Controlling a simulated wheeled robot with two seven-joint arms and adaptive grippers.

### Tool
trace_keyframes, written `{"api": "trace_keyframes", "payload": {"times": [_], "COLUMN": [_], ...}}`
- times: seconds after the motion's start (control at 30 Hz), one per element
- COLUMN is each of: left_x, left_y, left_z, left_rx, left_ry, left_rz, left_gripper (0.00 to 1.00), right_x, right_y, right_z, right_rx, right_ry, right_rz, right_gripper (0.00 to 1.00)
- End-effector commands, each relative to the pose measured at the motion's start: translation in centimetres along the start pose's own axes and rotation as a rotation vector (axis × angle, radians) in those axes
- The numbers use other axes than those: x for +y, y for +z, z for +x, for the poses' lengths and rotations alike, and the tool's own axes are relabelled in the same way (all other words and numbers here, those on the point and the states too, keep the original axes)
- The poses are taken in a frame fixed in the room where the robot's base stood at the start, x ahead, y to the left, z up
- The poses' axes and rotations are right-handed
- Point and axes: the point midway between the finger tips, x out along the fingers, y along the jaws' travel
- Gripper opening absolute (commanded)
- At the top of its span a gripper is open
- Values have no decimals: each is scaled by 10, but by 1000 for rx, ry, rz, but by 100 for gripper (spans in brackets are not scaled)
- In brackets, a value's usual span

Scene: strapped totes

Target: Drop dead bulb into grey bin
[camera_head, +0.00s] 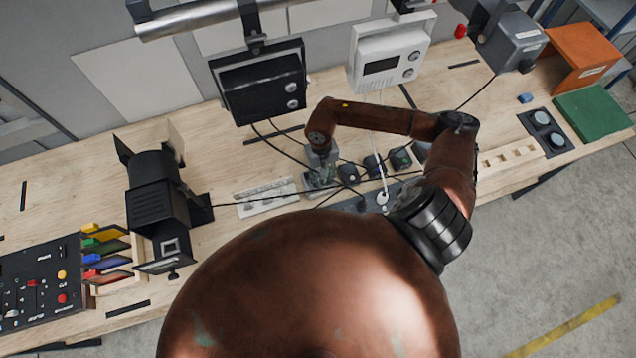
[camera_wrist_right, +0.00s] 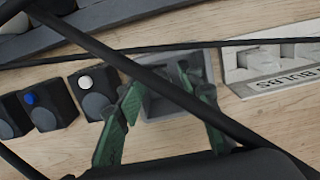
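A small grey square container, which looks like the grey bin (camera_wrist_right: 160,106), lies below my right gripper in the right wrist view. My right gripper (camera_head: 318,181) is over the workbench beside the bulb holder in the head view. Its green fingers (camera_wrist_right: 160,88) are apart in the wrist view, on either side of the bin, and I see nothing held between them. A dark cable crosses in front of the fingers and hides part of the bin. I cannot make out the dead bulb in either view. My left gripper is not in view.
A white holder marked BULBS (camera_head: 267,198) stands left of the gripper and also shows in the wrist view (camera_wrist_right: 272,72). Several small dark blocks with knobs (camera_head: 373,166) stand to its right. Loose cables cross the bench. A black lamp (camera_head: 155,205) stands at left.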

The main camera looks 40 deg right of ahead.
Motion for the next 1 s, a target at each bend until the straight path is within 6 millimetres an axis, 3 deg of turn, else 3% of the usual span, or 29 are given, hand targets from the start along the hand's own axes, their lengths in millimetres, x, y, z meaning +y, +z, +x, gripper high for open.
{"api": "trace_keyframes", "payload": {"times": [0.37,0.8,1.0], "left_x": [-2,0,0], "left_y": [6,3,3], "left_z": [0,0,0], "left_rx": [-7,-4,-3], "left_ry": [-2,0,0], "left_rz": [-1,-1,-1], "left_gripper": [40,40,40], "right_x": [1,0,0], "right_y": [-1,-1,-1], "right_z": [-6,-88,-113], "right_rx": [2,4,2], "right_ry": [3,2,2], "right_rz": [0,0,-1], "right_gripper": [37,37,37]}}
